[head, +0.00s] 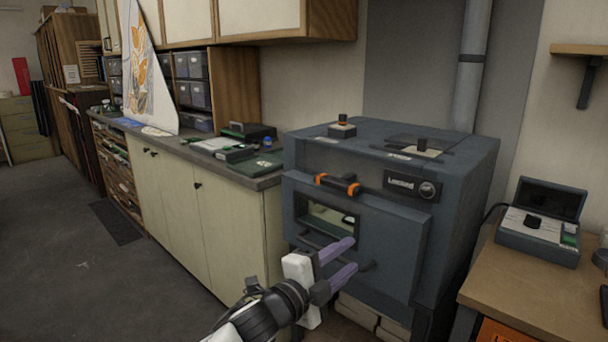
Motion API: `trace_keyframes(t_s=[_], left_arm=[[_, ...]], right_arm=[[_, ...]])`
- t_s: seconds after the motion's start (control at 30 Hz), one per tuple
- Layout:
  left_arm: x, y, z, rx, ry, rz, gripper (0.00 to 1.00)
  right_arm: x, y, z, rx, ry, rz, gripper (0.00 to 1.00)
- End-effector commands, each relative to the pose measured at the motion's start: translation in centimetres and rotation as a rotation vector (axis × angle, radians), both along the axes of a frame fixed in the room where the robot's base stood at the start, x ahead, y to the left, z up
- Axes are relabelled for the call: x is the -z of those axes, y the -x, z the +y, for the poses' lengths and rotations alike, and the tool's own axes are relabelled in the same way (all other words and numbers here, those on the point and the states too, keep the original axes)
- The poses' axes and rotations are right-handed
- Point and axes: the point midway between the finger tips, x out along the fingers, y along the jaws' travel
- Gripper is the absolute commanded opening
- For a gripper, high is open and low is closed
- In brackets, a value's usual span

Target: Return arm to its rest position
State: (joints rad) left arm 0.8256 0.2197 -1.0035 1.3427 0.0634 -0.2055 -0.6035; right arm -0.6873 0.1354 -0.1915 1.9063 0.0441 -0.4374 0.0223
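My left gripper (354,253) is in front of the lower part of the grey-blue kiln's (465,200) front door (385,245). Its two purple fingers are spread apart, with nothing visibly clamped between them. My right gripper is not in view.
A long cabinet counter (190,153) with trays and a leaf-pattern panel (147,75) runs left of the kiln. A wooden table (535,300) with a control box (540,225) stands at the right. The floor (60,240) at left is clear.

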Motion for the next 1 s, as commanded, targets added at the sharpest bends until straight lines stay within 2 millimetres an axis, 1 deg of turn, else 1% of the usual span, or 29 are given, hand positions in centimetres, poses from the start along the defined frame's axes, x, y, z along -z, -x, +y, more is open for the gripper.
trace_keyframes(t_s=[0.03, 0.1, 0.17, 0.27, 0.3, 0.37, 0.4, 0.47, 0.5, 0.57, 0.6, 0.67, 0.7, 0.77, 0.8, 0.87, 0.9, 1.0], left_arm=[[1.3, 0.9, 0.0, -0.004, 0.036, 0.045, 0.38], [3.1, 1.8, 0.3, -0.017, 0.084, 0.108, 0.38], [4.7, 2.8, 0.6, -0.034, 0.131, 0.168, 0.38], [8.1, 4.8, 1.6, -0.074, 0.227, 0.291, 0.38], [9.8, 5.9, 2.2, -0.097, 0.27, 0.351, 0.38], [12.3, 7.6, 3.4, -0.14, 0.344, 0.444, 0.38], [14.1, 8.9, 4.3, -0.173, 0.392, 0.508, 0.38], [16.6, 10.8, 5.8, -0.227, 0.463, 0.6, 0.38], [18.3, 12.3, 6.9, -0.267, 0.507, 0.659, 0.38], [20.9, 14.5, 8.6, -0.332, 0.57, 0.746, 0.38], [22.5, 16.1, 9.9, -0.378, 0.611, 0.8, 0.38], [24.9, 18.8, 11.9, -0.452, 0.666, 0.879, 0.38], [26.4, 20.6, 13.3, -0.506, 0.701, 0.927, 0.38], [28.6, 23.6, 15.5, -0.586, 0.748, 0.996, 0.38], [29.9, 25.5, 16.9, -0.642, 0.776, 1.038, 0.38], [31.5, 28.4, 19.0, -0.72, 0.812, 1.092, 0.38], [32.4, 30.2, 20.3, -0.769, 0.83, 1.12, 0.38], [33.9, 33.9, 22.8, -0.868, 0.864, 1.175, 0.38]], right_arm=[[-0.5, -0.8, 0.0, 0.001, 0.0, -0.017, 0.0], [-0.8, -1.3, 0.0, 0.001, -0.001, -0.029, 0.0], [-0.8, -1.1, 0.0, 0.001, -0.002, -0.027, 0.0], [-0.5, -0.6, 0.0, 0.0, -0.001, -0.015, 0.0], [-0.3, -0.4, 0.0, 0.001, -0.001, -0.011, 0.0], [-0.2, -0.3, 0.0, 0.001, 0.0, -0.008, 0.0], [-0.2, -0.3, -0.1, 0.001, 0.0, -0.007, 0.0], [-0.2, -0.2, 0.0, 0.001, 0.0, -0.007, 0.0], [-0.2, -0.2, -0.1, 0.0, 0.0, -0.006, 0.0], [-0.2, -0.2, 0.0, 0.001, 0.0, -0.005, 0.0], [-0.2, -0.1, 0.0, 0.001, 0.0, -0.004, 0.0], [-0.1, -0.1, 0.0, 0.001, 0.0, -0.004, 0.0], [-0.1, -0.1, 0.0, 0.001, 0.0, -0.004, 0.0], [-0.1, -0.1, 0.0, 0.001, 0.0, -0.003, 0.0], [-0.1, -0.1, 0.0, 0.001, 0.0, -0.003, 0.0], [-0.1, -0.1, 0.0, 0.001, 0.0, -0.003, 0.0], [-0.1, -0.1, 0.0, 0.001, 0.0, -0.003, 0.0], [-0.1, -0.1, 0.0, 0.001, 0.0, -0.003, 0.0]])
